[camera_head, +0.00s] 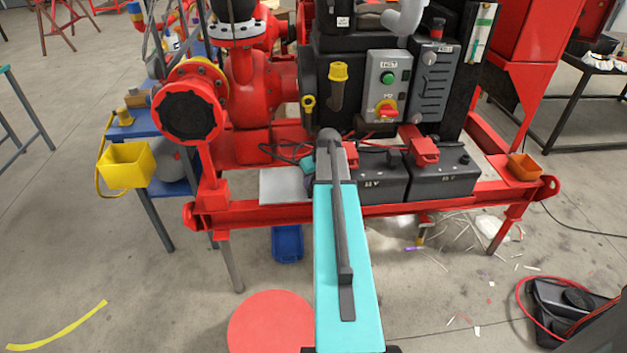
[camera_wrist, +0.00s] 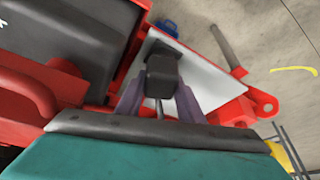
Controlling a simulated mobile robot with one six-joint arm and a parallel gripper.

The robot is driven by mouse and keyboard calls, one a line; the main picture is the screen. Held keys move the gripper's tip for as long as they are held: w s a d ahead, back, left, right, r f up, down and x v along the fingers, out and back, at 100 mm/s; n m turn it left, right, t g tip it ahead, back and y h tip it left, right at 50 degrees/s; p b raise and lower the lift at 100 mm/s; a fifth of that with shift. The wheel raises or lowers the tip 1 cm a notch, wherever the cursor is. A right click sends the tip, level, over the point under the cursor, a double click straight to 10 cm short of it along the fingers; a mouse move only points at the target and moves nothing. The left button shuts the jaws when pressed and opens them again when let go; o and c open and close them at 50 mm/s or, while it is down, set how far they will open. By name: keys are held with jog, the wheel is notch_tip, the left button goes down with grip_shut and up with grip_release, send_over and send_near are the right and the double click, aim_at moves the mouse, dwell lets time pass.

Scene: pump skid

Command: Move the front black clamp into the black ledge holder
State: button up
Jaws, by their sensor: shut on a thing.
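In the wrist view my gripper (camera_wrist: 160,99) is shut on the black clamp (camera_wrist: 162,72). The clamp's dark block sticks out beyond the two purple-grey fingers. A pale grey plate (camera_wrist: 204,86) lies behind it in that view; I cannot tell whether the clamp touches it. In the head view my own arm covers the gripper and the held clamp. I cannot make out the black ledge holder in either view.
Two black batteries (camera_head: 437,183) stand on the red skid frame, with a red clamp (camera_head: 424,151) on top. The pale plate (camera_head: 281,186) lies left of them. The red flanged pump (camera_head: 190,113) stands at left. An orange bin (camera_head: 523,167) sits at the right end.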

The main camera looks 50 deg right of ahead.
jog(key=shift+f, duration=0.2)
jog(key=o, duration=1.3)
jog(key=shift+o, duration=0.2)
jog(key=shift+r, duration=0.1)
jog(key=b+v, duration=0.2)
jog(key=v, duration=1.1)
jog(key=shift+r, duration=0.3)
jog(key=shift+s, duration=0.1)
